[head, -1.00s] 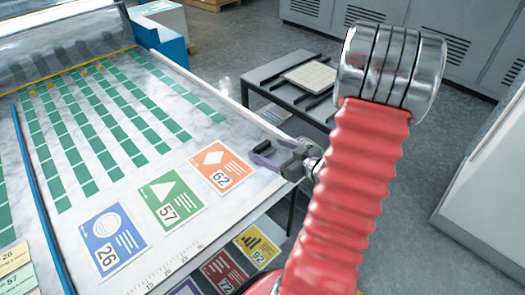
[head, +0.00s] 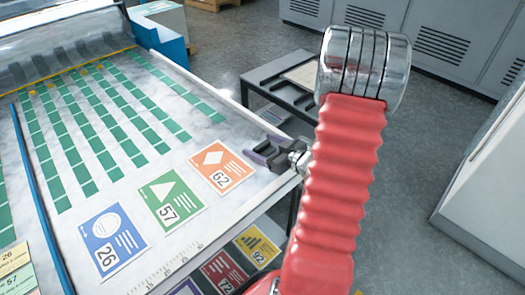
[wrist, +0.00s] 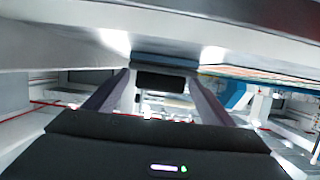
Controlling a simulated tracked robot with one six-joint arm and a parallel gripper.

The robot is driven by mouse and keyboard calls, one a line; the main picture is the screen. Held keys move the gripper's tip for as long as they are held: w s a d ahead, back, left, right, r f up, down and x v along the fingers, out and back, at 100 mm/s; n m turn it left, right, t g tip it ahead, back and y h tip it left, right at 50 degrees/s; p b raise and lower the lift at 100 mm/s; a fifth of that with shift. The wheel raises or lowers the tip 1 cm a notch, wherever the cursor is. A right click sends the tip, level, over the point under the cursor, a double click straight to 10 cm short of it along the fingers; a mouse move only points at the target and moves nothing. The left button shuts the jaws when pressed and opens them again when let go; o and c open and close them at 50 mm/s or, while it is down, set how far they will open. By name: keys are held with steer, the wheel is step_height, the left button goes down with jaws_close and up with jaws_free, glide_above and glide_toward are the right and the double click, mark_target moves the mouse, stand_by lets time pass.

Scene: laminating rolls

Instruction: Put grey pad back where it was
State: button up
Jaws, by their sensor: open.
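A flat pale grey-beige slab (head: 302,74) lies on the dark side table behind the laminating table, partly hidden by my red arm. It is the only pad-like thing I make out, and I cannot tell if it is the grey pad. My gripper (head: 262,153) is open at the right edge of the laminating table, beside the orange card 62, well short of the slab. In the wrist view its two purple-grey fingers (wrist: 160,95) stand apart. A small dark block (wrist: 160,81) shows between them; I cannot tell what it is or whether they touch it.
The laminating table (head: 110,205) bears rows of green cards and the cards 26, 57 and 62 (head: 222,172). Its edge runs close by my gripper. More cards, such as 92 (head: 257,247), lie on a shelf below. The dark side table (head: 262,75) stands behind.

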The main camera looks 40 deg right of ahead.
mark_target(262, 145)
steer(key=shift+w, duration=0.1)
steer(key=shift+c, duration=0.4)
steer(key=c, duration=0.9)
steer(key=shift+r, duration=5)
